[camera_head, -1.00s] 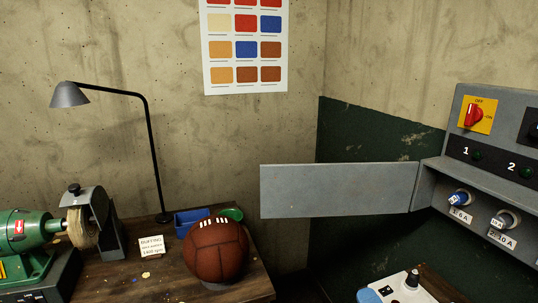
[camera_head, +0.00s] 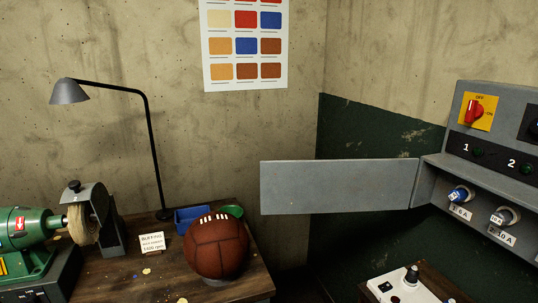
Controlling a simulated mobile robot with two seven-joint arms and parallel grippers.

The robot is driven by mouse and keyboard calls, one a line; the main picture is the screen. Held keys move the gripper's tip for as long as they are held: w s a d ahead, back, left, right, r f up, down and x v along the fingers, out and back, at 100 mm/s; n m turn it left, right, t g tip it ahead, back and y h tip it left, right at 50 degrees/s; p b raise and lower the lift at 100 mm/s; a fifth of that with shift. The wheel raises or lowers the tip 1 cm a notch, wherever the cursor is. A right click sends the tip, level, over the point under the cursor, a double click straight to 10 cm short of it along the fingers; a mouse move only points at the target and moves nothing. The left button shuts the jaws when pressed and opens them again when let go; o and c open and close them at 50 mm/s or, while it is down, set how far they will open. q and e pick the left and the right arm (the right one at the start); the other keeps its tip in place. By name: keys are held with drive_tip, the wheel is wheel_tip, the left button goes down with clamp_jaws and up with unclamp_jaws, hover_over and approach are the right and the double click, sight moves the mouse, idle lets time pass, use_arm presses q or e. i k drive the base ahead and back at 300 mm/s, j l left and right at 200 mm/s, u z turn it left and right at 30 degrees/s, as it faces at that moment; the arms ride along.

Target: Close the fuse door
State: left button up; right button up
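The fuse door (camera_head: 338,186) is a flat grey panel. It stands wide open, swung out to the left from its hinge at the left edge of the grey fuse box (camera_head: 431,185). The fuse recess is exposed, with a blue-tipped fuse (camera_head: 458,195) and a white fuse (camera_head: 499,217) in round holders above small labels. The right part of the box is cut off by the picture edge. Neither of my grippers is in view.
A wooden bench (camera_head: 130,286) at the left holds a brown leather ball (camera_head: 217,247), a green buffing machine (camera_head: 25,240), a black lamp (camera_head: 146,130) and a blue bin (camera_head: 190,217). A white control box (camera_head: 402,287) is below the fuse box. Space below the door is free.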

sight(288, 187)
drive_tip(key=z, duration=1.45)
drive_tip(key=k+j+z, duration=0.1)
drive_tip(key=k+j, duration=0.15)
drive_tip(key=j, duration=0.2)
drive_tip(key=k+j+z, duration=0.15)
drive_tip(key=k+j, duration=0.15)
drive_tip(key=j, duration=0.15)
drive_tip(key=k+j+z, duration=0.1)
drive_tip(key=k+j, duration=0.25)
drive_tip(key=j, duration=0.1)
